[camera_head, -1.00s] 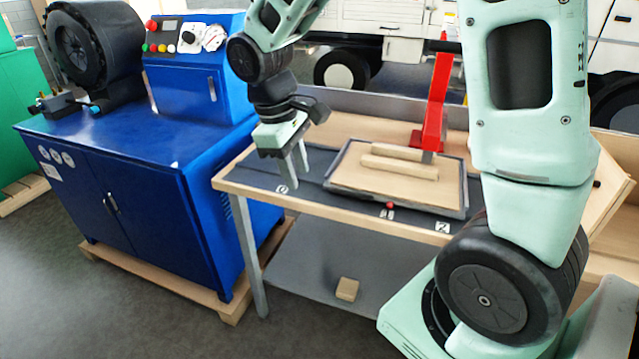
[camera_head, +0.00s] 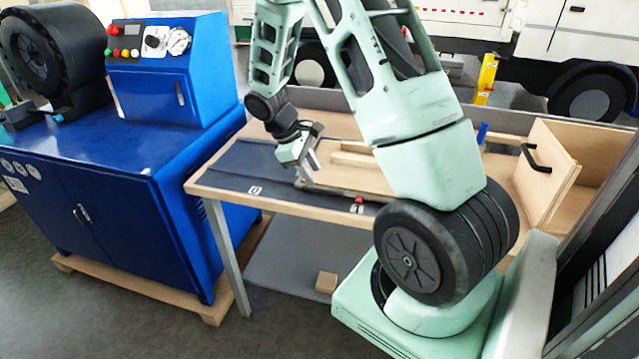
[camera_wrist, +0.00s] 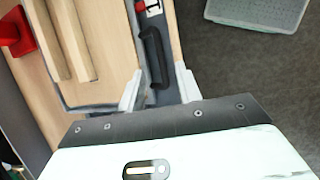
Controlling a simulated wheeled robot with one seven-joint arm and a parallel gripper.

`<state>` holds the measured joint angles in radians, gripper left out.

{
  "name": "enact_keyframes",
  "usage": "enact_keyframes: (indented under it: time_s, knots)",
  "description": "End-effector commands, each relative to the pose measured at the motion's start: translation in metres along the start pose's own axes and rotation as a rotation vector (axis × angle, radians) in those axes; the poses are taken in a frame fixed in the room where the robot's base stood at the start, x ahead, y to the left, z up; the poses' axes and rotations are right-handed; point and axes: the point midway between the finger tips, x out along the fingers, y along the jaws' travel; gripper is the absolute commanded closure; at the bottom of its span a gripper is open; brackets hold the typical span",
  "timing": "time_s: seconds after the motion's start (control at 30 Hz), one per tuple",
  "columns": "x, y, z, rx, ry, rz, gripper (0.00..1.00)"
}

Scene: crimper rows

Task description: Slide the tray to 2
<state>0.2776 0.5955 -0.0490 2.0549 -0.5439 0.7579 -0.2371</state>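The tray (camera_wrist: 88,107) is a shallow dark-rimmed tray with a wooden floor and wooden bars on it. In the head view its left part (camera_head: 343,187) shows beside the number 1 mark (camera_head: 357,209), and my arm hides the rest. In the head view my gripper (camera_head: 303,178) is at the tray's left end. The mark 2 is hidden.
A dark mat (camera_head: 240,165) with the 0 mark (camera_head: 254,190) lies clear left of the tray. A red part (camera_wrist: 18,32) stands beyond the tray. A wooden box (camera_head: 548,165) is at the bench's right. A blue machine (camera_head: 130,150) stands left.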

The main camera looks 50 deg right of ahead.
Motion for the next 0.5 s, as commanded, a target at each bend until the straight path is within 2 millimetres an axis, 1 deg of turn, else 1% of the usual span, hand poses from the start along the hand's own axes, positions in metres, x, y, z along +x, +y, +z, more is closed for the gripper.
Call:
enact_keyframes:
  time_s: [0.03, 0.2, 0.33, 0.5]
  knots:
    - [0.011, -0.001, 0.001, -0.001, -0.005, -0.004, 0.66]
    - [0.038, -0.001, 0.001, -0.001, -0.003, -0.002, 0.66]
    - [0.052, 0.0, 0.0, 0.0, -0.001, -0.001, 0.66]
    - [0.059, 0.0, 0.0, 0.0, -0.001, 0.0, 0.66]
